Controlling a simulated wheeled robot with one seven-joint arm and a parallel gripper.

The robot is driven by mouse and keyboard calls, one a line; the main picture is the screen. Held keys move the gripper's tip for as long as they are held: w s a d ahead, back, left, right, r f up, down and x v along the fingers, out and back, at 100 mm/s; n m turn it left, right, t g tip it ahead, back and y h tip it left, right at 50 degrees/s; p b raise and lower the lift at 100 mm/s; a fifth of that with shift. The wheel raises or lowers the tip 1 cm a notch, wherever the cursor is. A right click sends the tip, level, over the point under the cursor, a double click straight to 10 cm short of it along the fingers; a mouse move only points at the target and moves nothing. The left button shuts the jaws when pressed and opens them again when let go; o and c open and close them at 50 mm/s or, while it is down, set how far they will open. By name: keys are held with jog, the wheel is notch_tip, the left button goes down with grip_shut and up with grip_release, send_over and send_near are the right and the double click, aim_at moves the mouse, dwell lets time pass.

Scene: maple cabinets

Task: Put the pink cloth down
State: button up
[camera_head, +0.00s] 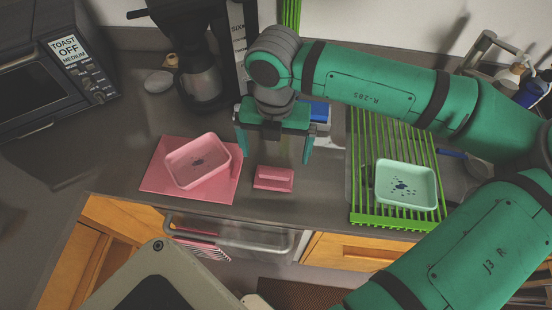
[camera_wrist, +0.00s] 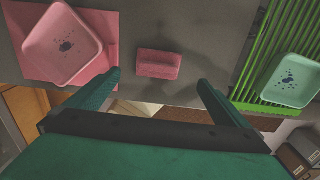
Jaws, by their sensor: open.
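The pink cloth (camera_head: 273,178) looks like a small folded block and lies on the dark grey counter. It also shows in the wrist view (camera_wrist: 158,64), ahead of the fingertips and roughly midway between them. My gripper (camera_head: 274,153) is open, with its fingers pointing down above and slightly behind the cloth in the head view. Nothing is between the fingers in the wrist view (camera_wrist: 161,80). The fingers look apart from the cloth; the exact height gap is hard to tell.
A flat pink mat (camera_head: 150,182) lies to the left with a speckled pink dish (camera_head: 197,160) on it. A green rack (camera_head: 362,205) holds a mint dish (camera_head: 407,184) to the right. A coffee maker (camera_head: 200,85) and toaster oven (camera_head: 50,75) stand behind left.

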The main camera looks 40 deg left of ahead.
jog(key=shift+d+r, duration=0.1)
jog(key=shift+r, duration=0.95)
jog(key=shift+s, duration=0.1)
